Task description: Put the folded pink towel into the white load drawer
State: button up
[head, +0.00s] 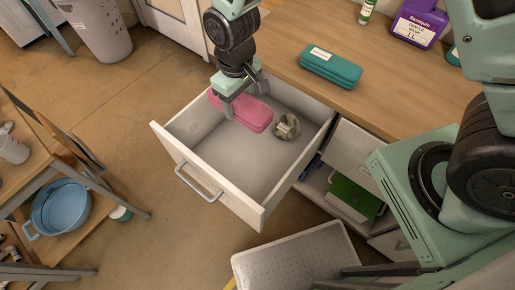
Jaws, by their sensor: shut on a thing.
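The folded pink towel (252,115) is at the back left of the open white load drawer (175,150), within its walls in the head view. My gripper (241,100) reaches down from above and is shut on the towel. I cannot tell whether the towel touches the drawer floor or hangs just above it. Part of the towel is hidden behind the gripper fingers. The drawer is pulled out, with its grey handle (199,184) at the front.
A round metal thing (287,126) lies in the drawer, right of the towel. A folded teal towel (331,67) and a purple bottle (418,24) are on the wooden counter (405,88). A white perforated bin (300,258) stands below. The drawer's front floor is clear.

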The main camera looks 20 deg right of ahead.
jog(key=b, duration=1.7)
send_over(245, 160)
notch_tip(245, 160, down, 18)
notch_tip(245, 160, down, 10)
jog(key=shift+w+d+r+b, duration=0.1)
jog(key=shift+r+b, duration=0.1)
jog(key=shift+b, duration=0.25)
jog(key=shift+f, duration=0.15)
jog(key=o, duration=1.1)
